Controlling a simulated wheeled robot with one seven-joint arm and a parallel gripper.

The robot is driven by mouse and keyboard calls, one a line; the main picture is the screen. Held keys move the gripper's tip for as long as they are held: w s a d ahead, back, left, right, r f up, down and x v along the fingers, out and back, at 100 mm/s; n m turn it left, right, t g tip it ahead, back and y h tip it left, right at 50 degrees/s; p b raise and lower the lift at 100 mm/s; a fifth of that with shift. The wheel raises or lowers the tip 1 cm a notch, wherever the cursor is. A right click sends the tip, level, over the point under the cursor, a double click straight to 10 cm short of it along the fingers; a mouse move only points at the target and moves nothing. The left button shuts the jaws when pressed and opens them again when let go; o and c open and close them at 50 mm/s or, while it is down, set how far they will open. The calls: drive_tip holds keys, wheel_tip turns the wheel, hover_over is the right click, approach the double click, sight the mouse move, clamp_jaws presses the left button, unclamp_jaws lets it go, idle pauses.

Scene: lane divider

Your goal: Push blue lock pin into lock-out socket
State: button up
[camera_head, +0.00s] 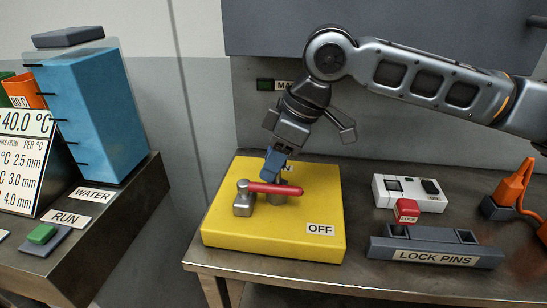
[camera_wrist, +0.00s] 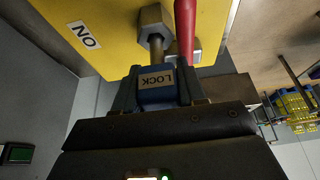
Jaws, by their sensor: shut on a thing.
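My gripper (camera_head: 274,160) is shut on the blue lock pin, pointing down over the yellow box (camera_head: 222,226). In the wrist view the blue pin (camera_wrist: 156,92) has a LOCK label and sits between the two fingers (camera_wrist: 158,82). Its steel shank (camera_wrist: 157,48) points at a grey hex fitting (camera_wrist: 152,17). I cannot tell whether the shank is inside it. In the head view the handle partly hides a grey post (camera_head: 279,200) below the gripper.
The LOCK PINS rack (camera_head: 480,257) stands right of the box, with a red LOCK pin (camera_head: 407,211) at its left end. A white device (camera_head: 428,200) stands behind it, and an orange clamp-like thing (camera_head: 512,188) is farther right. A blue water tank (camera_head: 98,115) is at left.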

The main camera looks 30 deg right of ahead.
drive_tip(key=shift+r+p, duration=1.1)
drive_tip(key=shift+r, duration=0.05)
drive_tip(key=shift+p, duration=0.55)
idle(1.3)
drive_tip(key=shift+f+b, duration=0.65)
drive_tip(key=shift+f, duration=0.6)
drive_tip(key=o, duration=1.2)
drive_tip(key=shift+s, duration=0.1)
drive_tip(key=shift+c, duration=0.2)
drive_tip(key=shift+f, duration=0.1)
drive_tip(key=v, duration=0.8)
drive_tip(key=shift+b, duration=0.3)
